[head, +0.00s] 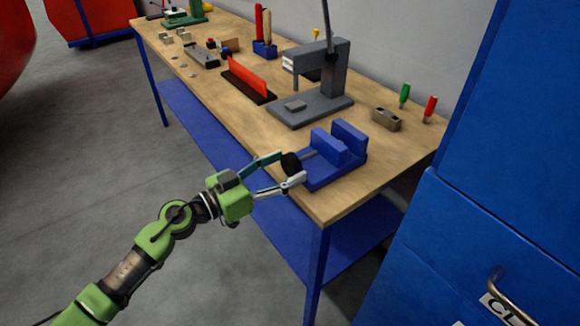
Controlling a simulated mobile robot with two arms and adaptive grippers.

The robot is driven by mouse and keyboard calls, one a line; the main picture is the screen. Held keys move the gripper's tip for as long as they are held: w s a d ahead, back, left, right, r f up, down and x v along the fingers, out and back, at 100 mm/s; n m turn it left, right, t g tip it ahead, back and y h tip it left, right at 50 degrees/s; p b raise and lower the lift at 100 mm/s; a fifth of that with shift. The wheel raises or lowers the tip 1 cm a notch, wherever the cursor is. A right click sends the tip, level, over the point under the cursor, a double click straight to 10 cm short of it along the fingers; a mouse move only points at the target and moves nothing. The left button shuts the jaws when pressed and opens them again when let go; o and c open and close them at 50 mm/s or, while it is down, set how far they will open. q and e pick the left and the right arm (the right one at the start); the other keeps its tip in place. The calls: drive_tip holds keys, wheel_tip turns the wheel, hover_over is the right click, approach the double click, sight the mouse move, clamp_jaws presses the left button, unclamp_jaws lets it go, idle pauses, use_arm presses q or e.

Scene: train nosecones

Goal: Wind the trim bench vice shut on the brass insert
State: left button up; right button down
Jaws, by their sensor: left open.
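The blue trim bench vice (322,172) sits on the bench near its front right end. Its two upright jaws stand apart with a narrow gap between them. A dark round knob (291,162) is at the left end of its screw. I cannot make out the brass insert; the near jaw hides much of the gap. My left gripper (289,168) is open, with its fingertips on either side of the knob. I cannot tell whether they touch it. My right gripper is not in view.
The wooden bench (358,190) also carries a grey press (335,80), a metal block (386,119), a green-handled tool (404,94), a red-handled tool (430,108) and a red panel (245,80). A blue cabinet (480,240) stands close at the right.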

use_arm(q)
drive_tip(key=shift+x, duration=1)
drive_tip(key=c, duration=1.1)
drive_tip(key=shift+c, duration=0.2)
